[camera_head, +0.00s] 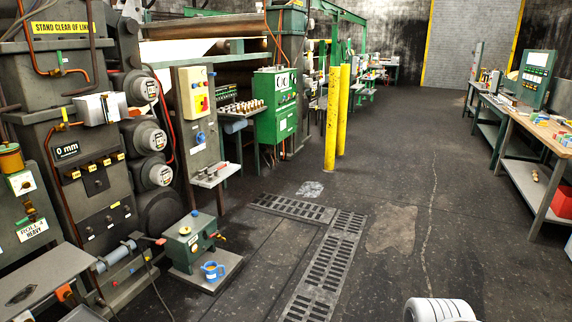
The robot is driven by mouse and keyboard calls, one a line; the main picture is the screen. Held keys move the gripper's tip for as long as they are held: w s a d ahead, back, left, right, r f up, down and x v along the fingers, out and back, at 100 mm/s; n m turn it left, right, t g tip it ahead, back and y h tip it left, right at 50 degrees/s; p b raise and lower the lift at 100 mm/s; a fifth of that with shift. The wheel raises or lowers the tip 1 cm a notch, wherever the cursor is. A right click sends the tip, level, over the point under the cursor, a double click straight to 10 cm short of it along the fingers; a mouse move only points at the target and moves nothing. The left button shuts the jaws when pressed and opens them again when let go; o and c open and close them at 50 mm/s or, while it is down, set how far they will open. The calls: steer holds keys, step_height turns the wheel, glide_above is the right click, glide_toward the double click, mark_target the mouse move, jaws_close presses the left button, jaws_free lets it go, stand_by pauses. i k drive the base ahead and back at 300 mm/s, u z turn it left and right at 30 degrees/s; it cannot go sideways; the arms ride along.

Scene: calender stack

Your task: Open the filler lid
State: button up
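I cannot pick out the filler lid with certainty. A low green box (189,241) stands on a plate on the floor at the lower left, with a small knob on top and a yellow part on its right side. A blue ring-like part (212,271) sits on the plate in front of it. Whether either is the filler or its lid is too small to tell. A white rounded part of my own arm shows at the bottom edge, right of centre. My gripper is not in view.
Grey machine stacks with round gauges (148,138) line the left. A green control cabinet (275,105) and yellow posts (338,118) stand farther back. Slotted floor grates (325,275) lie in the middle. A workbench (540,130) stands at right. The central floor is open.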

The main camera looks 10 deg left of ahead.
mark_target(184, 230)
steer(key=u, duration=0.25)
steer(key=i, duration=1.95)
steer(key=u, duration=1)
steer(key=i, duration=1.1)
steer(key=u, duration=1.55)
steer(key=i, duration=1.05)
steer(key=u, duration=0.55)
